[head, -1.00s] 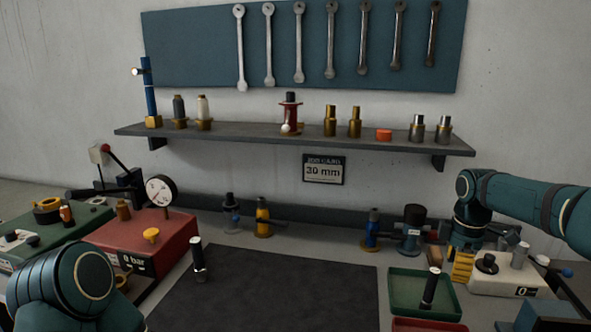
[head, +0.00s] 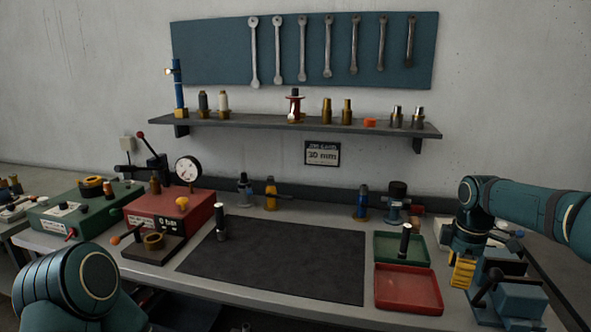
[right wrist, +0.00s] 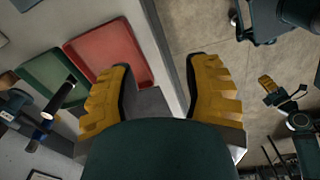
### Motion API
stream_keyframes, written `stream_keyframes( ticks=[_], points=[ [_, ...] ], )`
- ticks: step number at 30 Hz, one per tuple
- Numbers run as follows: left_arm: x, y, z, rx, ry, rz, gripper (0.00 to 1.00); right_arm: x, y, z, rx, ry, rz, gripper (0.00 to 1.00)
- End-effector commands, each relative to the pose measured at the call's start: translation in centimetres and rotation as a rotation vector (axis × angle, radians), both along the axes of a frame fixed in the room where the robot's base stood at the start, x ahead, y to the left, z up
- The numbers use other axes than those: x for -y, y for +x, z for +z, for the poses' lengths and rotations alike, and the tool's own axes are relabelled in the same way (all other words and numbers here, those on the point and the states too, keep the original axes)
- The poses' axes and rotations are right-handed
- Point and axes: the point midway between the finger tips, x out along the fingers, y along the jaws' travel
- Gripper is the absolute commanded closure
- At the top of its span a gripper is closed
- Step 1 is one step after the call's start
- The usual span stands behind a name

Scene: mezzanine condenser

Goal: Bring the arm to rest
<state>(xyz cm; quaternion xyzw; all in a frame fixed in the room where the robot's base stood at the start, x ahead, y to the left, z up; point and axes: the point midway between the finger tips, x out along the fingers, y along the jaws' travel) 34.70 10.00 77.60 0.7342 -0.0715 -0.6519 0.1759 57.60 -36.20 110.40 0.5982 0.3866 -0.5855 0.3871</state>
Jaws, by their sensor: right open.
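My right gripper (head: 463,272) hangs at the right end of the bench, beside the red tray (head: 408,306). In the right wrist view its two yellow fingers (right wrist: 165,95) are spread wide with nothing between them, over the bench edge and the floor. My left arm (head: 85,285) shows only as a bent teal link at the lower left of the head view. I cannot make out its gripper.
The green tray (head: 388,262) holds an upright black cylinder. A dark mat (head: 275,262) covers the bench middle. A red gauge box (head: 150,212) stands left, and a blue vise-like device (head: 515,300) lies close to the right gripper. The shelf (head: 300,124) holds several fittings.

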Motion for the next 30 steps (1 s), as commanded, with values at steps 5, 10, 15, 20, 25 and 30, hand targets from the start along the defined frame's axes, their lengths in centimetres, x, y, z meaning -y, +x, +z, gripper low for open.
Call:
stream_keyframes(
  ticks=[5,10,15,20,25,30],
  points=[
    [0.0,0.1,0.0,0.002,0.000,0.000,1.00,-5.9,0.4,-8.1,0.006,0.100,-0.099,0.51],
    [0.0,0.1,0.0,0.002,0.000,0.001,1.00,-12.4,-1.4,-15.9,0.003,0.216,-0.273,0.51],
    [0.0,0.0,0.0,0.001,0.000,0.000,1.00,-19.2,-6.1,-23.7,-0.036,0.331,-0.540,0.51],
    [0.0,0.1,0.0,0.001,0.000,0.000,1.00,-23.8,-12.5,-28.9,-0.087,0.392,-0.830,0.51],
    [0.0,0.0,0.0,0.001,0.000,0.000,1.00,-25.8,-18.9,-31.8,-0.120,0.398,-1.104,0.51],
    [0.0,0.0,0.0,0.001,0.000,0.000,1.00,-26.2,-22.3,-32.7,-0.124,0.389,-1.257,0.51]
  ],
)
